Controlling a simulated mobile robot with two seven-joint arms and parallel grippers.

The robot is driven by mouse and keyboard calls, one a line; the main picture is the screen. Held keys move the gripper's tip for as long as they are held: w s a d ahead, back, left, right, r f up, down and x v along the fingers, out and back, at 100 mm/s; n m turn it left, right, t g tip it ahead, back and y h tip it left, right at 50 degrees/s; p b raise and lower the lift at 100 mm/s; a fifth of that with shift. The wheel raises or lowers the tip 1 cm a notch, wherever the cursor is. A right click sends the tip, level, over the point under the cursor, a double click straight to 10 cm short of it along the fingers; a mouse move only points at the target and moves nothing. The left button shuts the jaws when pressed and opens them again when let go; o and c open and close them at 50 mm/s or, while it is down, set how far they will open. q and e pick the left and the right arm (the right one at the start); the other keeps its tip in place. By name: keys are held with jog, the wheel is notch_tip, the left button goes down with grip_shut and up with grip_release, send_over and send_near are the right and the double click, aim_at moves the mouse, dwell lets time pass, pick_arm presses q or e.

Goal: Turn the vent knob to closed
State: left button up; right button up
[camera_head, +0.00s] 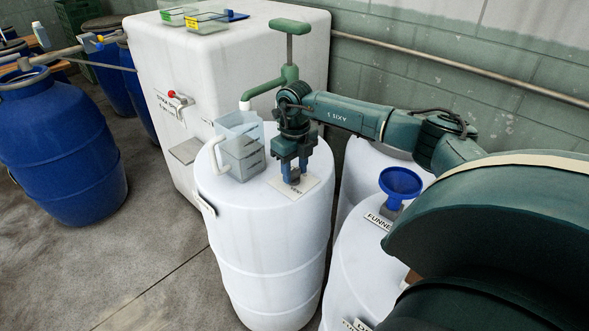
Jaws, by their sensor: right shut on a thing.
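My right gripper (290,172) points down at the top of the front white drum (265,235). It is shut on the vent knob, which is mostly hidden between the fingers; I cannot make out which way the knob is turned. A small pale label plate (308,185) lies on the drum top around the fingertips; its print is too small to read. My left gripper is not in view.
A clear grey measuring jug (240,150) stands on the same drum, just left of my gripper. A green hand pump (290,50) rises close behind it. A blue funnel (401,182) stands right. A white tank (150,90) and blue drums (65,150) are left.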

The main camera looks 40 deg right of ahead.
aim_at(295, 172)
jog(key=shift+r+n, duration=0.1)
jog(key=shift+n, duration=0.4)
jog(key=o, duration=1)
notch_tip(295, 172, up, 13)
jog(key=shift+r+b, duration=0.1)
jog(key=shift+b, duration=0.3)
